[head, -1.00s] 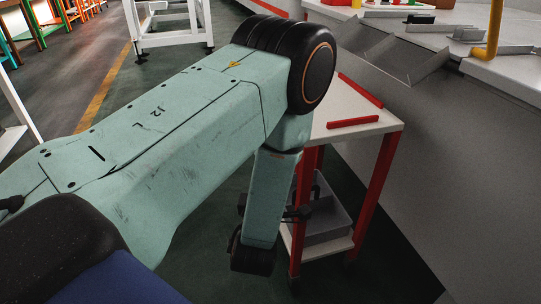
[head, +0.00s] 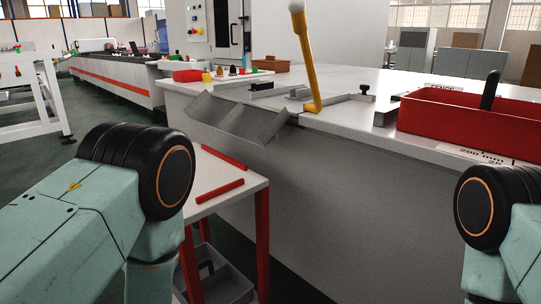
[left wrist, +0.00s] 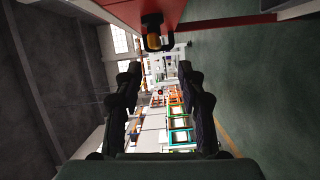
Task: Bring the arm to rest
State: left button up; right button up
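My left arm comes in from the left in the head view, with its black round joint beside the small table. The lower part of this arm points down and runs out of the picture, so its gripper is not seen there. In the left wrist view my left gripper (left wrist: 163,78) has its two dark fingers well apart, with nothing between them. My right arm shows at the right edge of the head view, pointing down. Its gripper is out of the picture.
A small white-topped table (head: 214,169) with red legs stands right of my left arm, with a grey bin (head: 225,284) below. A grey-sided bench (head: 330,200) fills the middle and right. On it are a red crate (head: 455,125) and a yellow post (head: 308,62).

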pick_arm(q)
jog(key=s+d+f+m+g+h, duration=0.3)
jog(key=s+f+m+g, duration=0.3)
jog(key=s+f+m, duration=0.35)
jog(key=s+d+f+m+g+h, duration=0.2)
jog(key=s+f+m+g+h, duration=0.3)
jog(key=s+f+m, duration=0.4)
jog(key=s+d+f+m+g, duration=0.25)
jog(key=s+g, duration=0.25)
jog(key=s, duration=0.6)
notch_tip(320, 180, up, 13)
jog(key=p, duration=1.3)
jog(key=shift+w+a+r+m, duration=0.2)
jog(key=shift+w+a+m, duration=0.05)
jog(key=shift+w+m, duration=0.2)
